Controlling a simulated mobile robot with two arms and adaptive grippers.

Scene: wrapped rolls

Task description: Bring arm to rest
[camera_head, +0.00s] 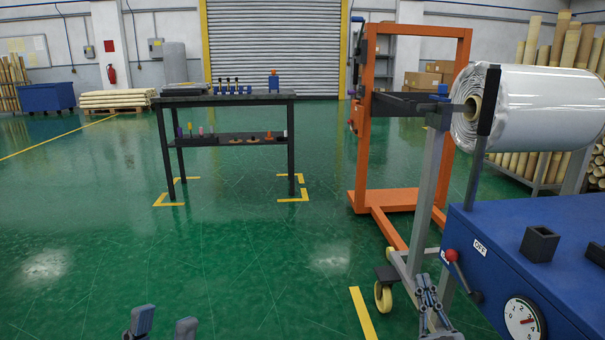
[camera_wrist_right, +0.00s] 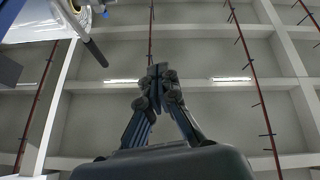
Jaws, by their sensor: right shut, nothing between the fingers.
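My right gripper (camera_head: 428,296) is at the lower right of the head view, in front of the orange lift frame's base and beside the blue machine. In the right wrist view its fingers (camera_wrist_right: 157,84) meet at the tips and hold nothing. The wrist points upward, with the ceiling behind it. My left gripper (camera_head: 163,326) shows only its two fingertips at the bottom edge of the head view. They stand apart with floor between them, and the rest is cut off.
A blue machine (camera_head: 480,276) with a red-knobbed lever and gauge stands at the right. A wrapped roll (camera_head: 540,105) is above it. An orange lift frame (camera_head: 464,120) stands behind. A dark workbench (camera_head: 225,98) is farther back. The green floor at left is clear.

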